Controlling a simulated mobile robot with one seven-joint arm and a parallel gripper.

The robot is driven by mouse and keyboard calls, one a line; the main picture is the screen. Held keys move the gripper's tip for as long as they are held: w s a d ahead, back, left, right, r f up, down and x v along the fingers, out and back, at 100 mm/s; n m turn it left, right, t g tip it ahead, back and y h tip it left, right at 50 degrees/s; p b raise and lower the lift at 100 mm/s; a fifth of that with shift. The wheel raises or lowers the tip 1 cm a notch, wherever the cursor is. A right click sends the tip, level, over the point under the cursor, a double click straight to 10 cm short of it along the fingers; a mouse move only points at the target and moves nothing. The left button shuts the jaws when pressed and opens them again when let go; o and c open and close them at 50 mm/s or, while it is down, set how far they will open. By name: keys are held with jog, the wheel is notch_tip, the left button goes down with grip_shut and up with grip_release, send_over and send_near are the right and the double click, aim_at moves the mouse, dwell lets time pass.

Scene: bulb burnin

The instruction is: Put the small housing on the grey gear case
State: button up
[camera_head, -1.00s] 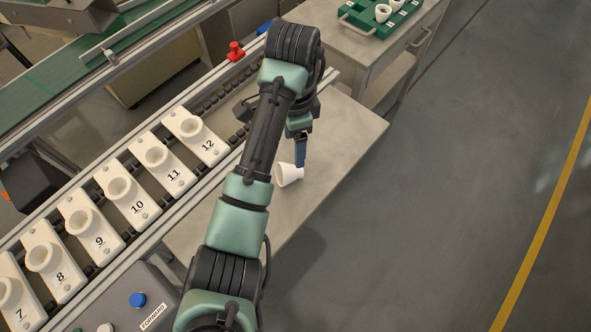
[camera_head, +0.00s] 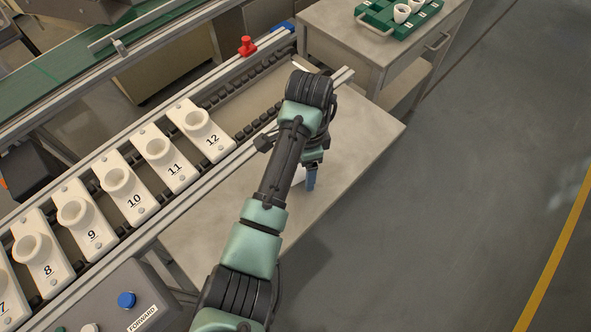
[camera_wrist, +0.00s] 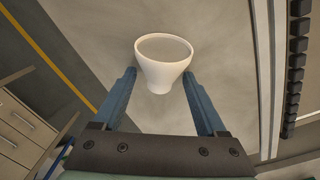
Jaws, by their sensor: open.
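In the head view, my gripper (camera_head: 310,185) is low over the bench, and only a sliver of the white piece (camera_head: 299,175) shows behind my arm. I see no grey gear case in either view.
The grey bench (camera_head: 365,135) is mostly bare. On the left, a rail conveyor carries numbered white plates with round sockets, such as plate 12 (camera_head: 212,142). A green tray (camera_head: 385,22) with white cups sits on a cabinet at the back. A control box (camera_head: 110,300) stands at front left.

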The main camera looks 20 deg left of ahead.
grip_shut()
dwell(0.3)
